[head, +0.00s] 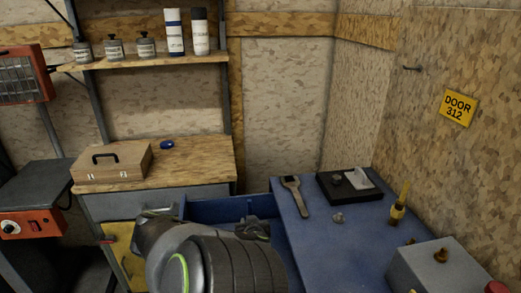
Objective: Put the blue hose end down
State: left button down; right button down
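A small blue ring-like piece (166,145) lies on the wooden bench top, right of the wooden box; it is too small to tell whether it is the blue hose end. No other blue hose end can be made out. A thick grey arm of mine with green rings fills the lower middle and hides part of the blue surface and the drawers. Neither of my gripper's fingertips can be made out. A dark piece (253,228) shows just behind the arm, and I cannot tell what it is.
The wooden bench (205,160) holds a wooden box (112,162). The blue worktop (330,245) holds a grey wrench-like tool (295,196), a black tray (329,189), a yellow-handled tool (399,204) and a grey box (425,272). An orange heater (22,75) stands left.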

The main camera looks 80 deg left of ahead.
pick_arm(q)
jog(key=w, duration=0.4)
jog(key=shift+d, duration=0.2)
jog(key=shift+f, duration=0.55)
jog(key=shift+s+f, duration=0.1)
jog(key=shift+f, duration=0.2)
jog(key=shift+f, duration=0.5)
jog(key=c, duration=1)
grip_release()
jog(key=shift+c, duration=0.2)
jog(key=shift+r, duration=0.1)
